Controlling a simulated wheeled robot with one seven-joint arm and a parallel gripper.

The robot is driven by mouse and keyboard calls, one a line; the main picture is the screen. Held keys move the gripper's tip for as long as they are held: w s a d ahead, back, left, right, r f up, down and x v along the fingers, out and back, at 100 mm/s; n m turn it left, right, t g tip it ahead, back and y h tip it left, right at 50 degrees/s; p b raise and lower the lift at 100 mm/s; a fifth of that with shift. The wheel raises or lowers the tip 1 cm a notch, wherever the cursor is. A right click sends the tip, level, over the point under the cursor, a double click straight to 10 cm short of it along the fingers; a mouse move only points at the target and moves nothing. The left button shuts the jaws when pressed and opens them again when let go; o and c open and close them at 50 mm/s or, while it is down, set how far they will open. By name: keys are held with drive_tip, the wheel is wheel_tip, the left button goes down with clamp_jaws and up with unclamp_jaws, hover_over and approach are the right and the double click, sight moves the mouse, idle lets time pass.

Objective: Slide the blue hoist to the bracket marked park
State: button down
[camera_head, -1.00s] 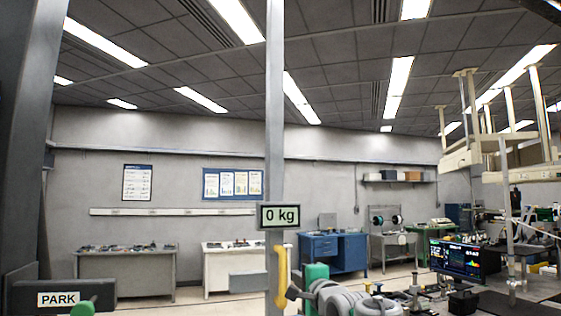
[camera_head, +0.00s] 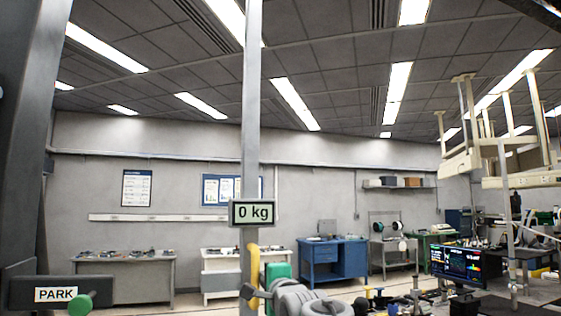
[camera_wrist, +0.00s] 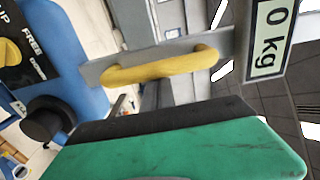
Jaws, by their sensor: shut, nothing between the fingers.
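The hoist shows in the head view as a grey upright post (camera_head: 251,120) with a "0 kg" display (camera_head: 253,213) and a yellow handle (camera_head: 254,275). The dark bracket marked PARK (camera_head: 110,290) is at the lower left, well apart from the post. My gripper (camera_head: 277,272) is shut and empty, just right of the handle. Its green part (camera_wrist: 185,150) shows large in the wrist view; contact with the handle is unclear.
A green knob (camera_head: 80,303) sits by the PARK label. A thick grey column (camera_head: 25,130) rises at the left. Benches and a blue cabinet (camera_head: 335,258) stand far behind. A monitor (camera_head: 460,262) is at the right. The space between post and bracket looks clear.

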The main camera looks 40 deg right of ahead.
drive_tip(key=shift+w+a+b, duration=0.2)
drive_tip(key=shift+w+a, duration=0.05)
drive_tip(key=shift+a, duration=0.55)
drive_tip(key=shift+w+a+b, duration=0.2)
drive_tip(key=shift+a, duration=0.65)
drive_tip(key=shift+w+a+b, duration=0.2)
drive_tip(key=shift+w+a, duration=0.05)
drive_tip(key=shift+a, duration=0.55)
drive_tip(key=w+a+b, duration=0.2)
drive_tip(key=w+a, duration=0.2)
drive_tip(key=a, duration=0.9)
drive_tip(key=shift+a, duration=0.25)
drive_tip(key=shift+w+a, duration=1.2)
drive_tip(key=shift+a, duration=2.95)
drive_tip(key=s+b, duration=0.7)
drive_tip(key=s, duration=0.3)
drive_tip(key=shift+s+d+b, duration=0.15)
drive_tip(key=shift+s+b, duration=0.1)
drive_tip(key=shift+b, duration=0.15)
